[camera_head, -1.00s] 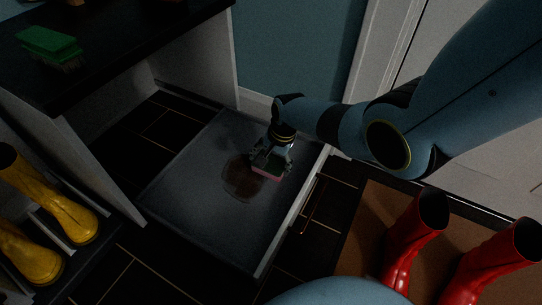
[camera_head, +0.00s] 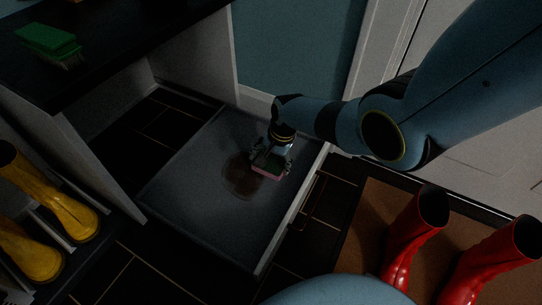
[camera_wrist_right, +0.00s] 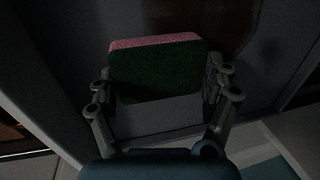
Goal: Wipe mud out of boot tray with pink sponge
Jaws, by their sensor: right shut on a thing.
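The grey boot tray (camera_head: 200,215) lies on the dark tiled floor in the middle of the head view. A brown mud patch (camera_head: 238,182) is on its floor, left of my right gripper. My right gripper (camera_head: 270,163) is low over the tray and shut on the pink sponge (camera_head: 267,174). In the right wrist view the sponge (camera_wrist_right: 155,70) sits between the fingers, with a dark green face and a pink edge. Whether the sponge touches the tray I cannot tell. Part of the mud may be hidden behind the gripper. My left gripper is not in view.
Red boots (camera_head: 412,240) stand on a brown mat (camera_head: 360,235) at the right. Yellow boots (camera_head: 55,205) are at the left. A green brush (camera_head: 47,42) lies on the dark bench top (camera_head: 110,45). The tray's raised right rim (camera_head: 290,222) is close to the gripper.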

